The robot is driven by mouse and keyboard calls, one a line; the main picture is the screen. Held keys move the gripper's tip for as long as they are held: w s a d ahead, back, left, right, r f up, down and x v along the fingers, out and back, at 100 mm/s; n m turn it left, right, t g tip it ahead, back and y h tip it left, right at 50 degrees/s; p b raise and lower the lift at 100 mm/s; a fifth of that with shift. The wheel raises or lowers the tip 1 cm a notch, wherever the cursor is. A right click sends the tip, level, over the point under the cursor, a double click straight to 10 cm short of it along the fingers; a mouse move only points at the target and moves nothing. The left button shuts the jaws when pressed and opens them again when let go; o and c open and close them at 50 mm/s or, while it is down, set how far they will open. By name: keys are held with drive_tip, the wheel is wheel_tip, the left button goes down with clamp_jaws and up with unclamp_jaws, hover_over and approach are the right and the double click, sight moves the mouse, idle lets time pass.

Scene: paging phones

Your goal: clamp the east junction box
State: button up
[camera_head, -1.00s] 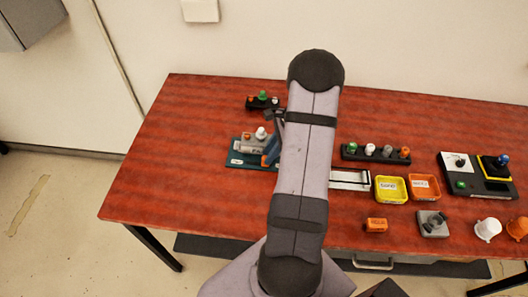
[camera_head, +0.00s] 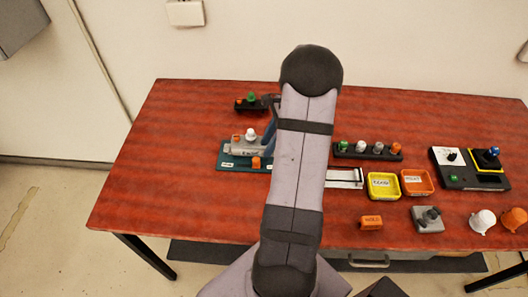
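A dark green plate (camera_head: 229,162) with a white label lies on the left half of the table. A grey box (camera_head: 241,149) with a small light label sits on it; the lettering is too small to read surely. A white knob (camera_head: 250,134) and an orange knob (camera_head: 237,138) show at the box's top. A small orange piece (camera_head: 256,162) shows at the plate's front. My gripper (camera_head: 270,131) is mostly hidden behind my arm; only a blue part shows, at the box's right end. I cannot tell whether it touches the box or is open.
A dark rack (camera_head: 252,106) with green and orange knobs stands behind. Right of my arm are a knob rack (camera_head: 368,155), yellow tray (camera_head: 383,196), orange tray (camera_head: 417,192), orange block (camera_head: 371,222), grey fixture (camera_head: 428,226) and black panel (camera_head: 470,184). The table's left end is clear.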

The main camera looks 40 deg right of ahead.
drive_tip(key=shift+v, duration=0.95)
